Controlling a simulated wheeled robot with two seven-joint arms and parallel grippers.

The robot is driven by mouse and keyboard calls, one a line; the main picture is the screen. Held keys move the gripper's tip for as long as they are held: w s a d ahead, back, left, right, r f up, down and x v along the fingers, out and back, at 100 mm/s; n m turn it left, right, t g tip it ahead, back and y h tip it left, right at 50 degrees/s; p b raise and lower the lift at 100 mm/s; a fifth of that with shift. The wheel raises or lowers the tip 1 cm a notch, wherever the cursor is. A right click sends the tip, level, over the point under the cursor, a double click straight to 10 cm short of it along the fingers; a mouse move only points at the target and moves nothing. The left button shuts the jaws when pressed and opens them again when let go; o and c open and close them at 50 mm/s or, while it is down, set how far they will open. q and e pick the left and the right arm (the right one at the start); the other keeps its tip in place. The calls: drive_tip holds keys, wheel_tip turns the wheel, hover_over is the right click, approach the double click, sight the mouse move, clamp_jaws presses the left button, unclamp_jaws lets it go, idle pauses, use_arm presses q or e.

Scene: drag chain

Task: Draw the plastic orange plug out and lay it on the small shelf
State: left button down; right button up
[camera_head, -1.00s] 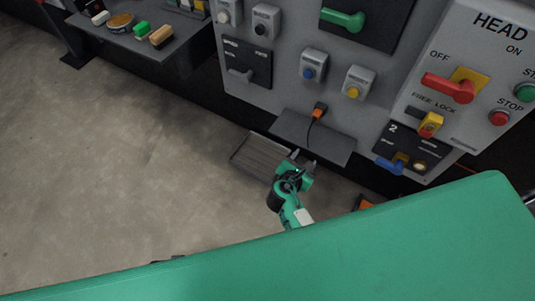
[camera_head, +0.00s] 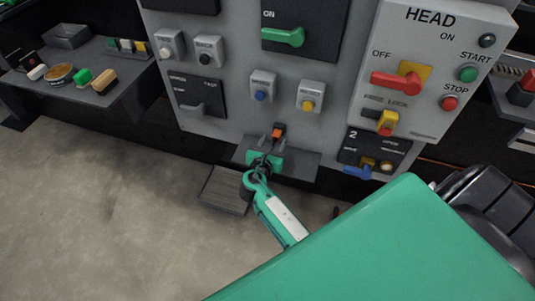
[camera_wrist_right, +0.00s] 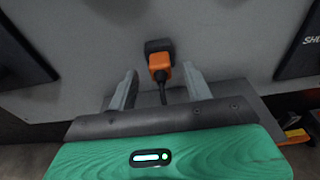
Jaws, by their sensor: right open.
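The orange plug (camera_wrist_right: 160,65) sits in a dark socket (camera_wrist_right: 158,46) on the grey panel, with a black cord hanging down from it. It also shows in the head view (camera_head: 279,131). The small shelf (camera_head: 301,165) juts from the panel just below the plug. My right gripper (camera_head: 270,139) is at the shelf, facing the panel. In the right wrist view its two fingers (camera_wrist_right: 160,86) are spread apart, one on each side of the cord and below the plug, touching neither visibly. My left gripper is not in view.
The panel carries a blue button (camera_head: 261,95), a yellow button (camera_head: 308,104) and a red switch handle (camera_head: 397,83). A side table (camera_head: 120,95) at the left holds brushes and a tin. A grey ridged plate (camera_head: 224,190) lies low beside my right arm.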

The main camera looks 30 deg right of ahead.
sight(274, 140)
drive_tip(key=shift+x, duration=1.5)
clamp_jaws()
